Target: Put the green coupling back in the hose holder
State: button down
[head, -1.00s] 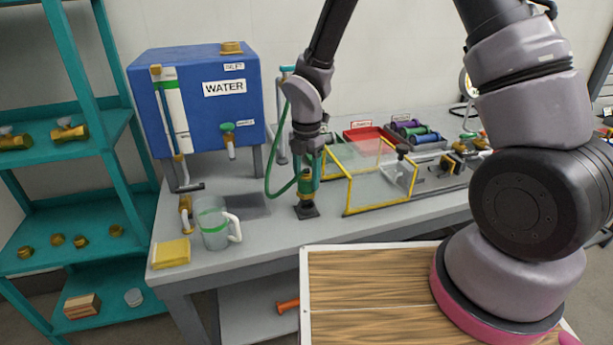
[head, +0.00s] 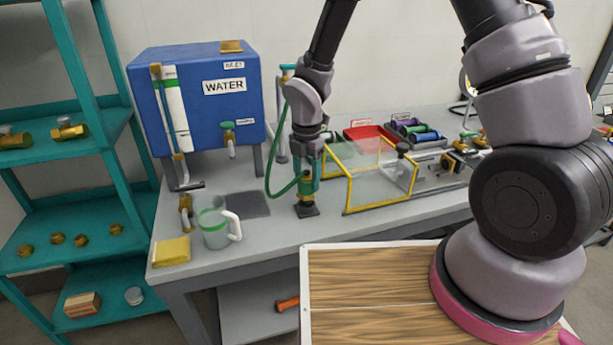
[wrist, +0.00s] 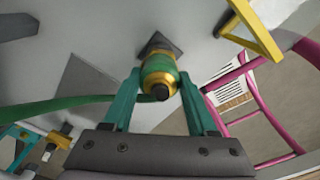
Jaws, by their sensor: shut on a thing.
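The green coupling (head: 306,188) has a green body with brass-coloured bands, and a green hose (head: 270,178) loops from it on the left. In the wrist view the coupling (wrist: 160,78) lies between the teal fingers of my gripper (wrist: 159,88), which is shut on it. In the head view my gripper (head: 307,165) points down, with the coupling upright below it. The hose holder's dark square base (head: 307,211) is on the bench directly under the coupling; it also shows in the wrist view (wrist: 158,44). I cannot tell whether the coupling is fully seated.
A yellow-framed clear guard (head: 380,195) stands close on the right. A clear jug (head: 216,232) and a yellow sponge (head: 171,251) are at the left front of the bench. A blue water tank (head: 195,95) stands behind. A wooden board (head: 370,290) is in front.

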jog(key=shift+f, duration=1.25)
jog(key=shift+c, duration=0.6)
grip_release()
jog(key=shift+r, duration=0.1)
notch_tip(320, 180, up, 11)
jog(key=shift+f, duration=0.2)
jog(key=shift+r, duration=0.1)
